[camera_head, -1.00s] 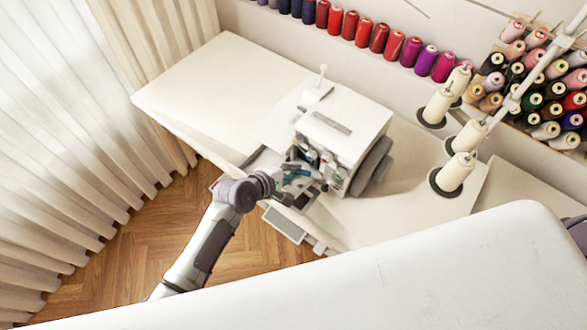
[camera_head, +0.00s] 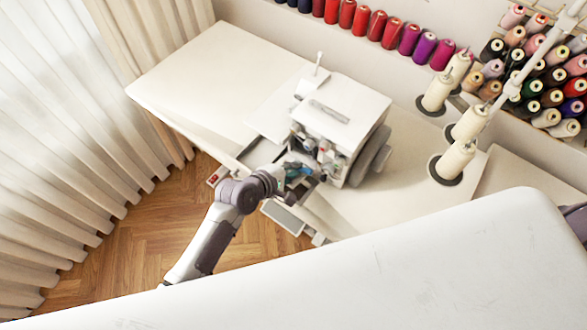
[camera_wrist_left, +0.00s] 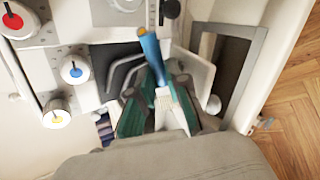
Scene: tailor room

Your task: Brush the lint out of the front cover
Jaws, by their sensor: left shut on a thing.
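The white sewing machine (camera_head: 343,115) stands on the table with its front side towards my left arm. My left gripper (camera_head: 298,176) is at the machine's lower front. In the left wrist view, its green-padded fingers (camera_wrist_left: 160,108) are shut on a small brush with a blue handle (camera_wrist_left: 151,50). The pale bristle end (camera_wrist_left: 170,108) shows between the fingers. A pale opened panel, seemingly the front cover (camera_wrist_left: 198,72), lies close beside the brush; I cannot tell whether they touch. Lint is too small to make out. My right gripper is not in view.
The white table (camera_head: 205,75) is clear at its left end. Cream thread cones (camera_head: 455,160) stand right of the machine. A red switch box (camera_head: 217,176) hangs at the table's front edge. Coloured spools (camera_head: 375,28) line the back, and curtains (camera_head: 60,130) hang at left.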

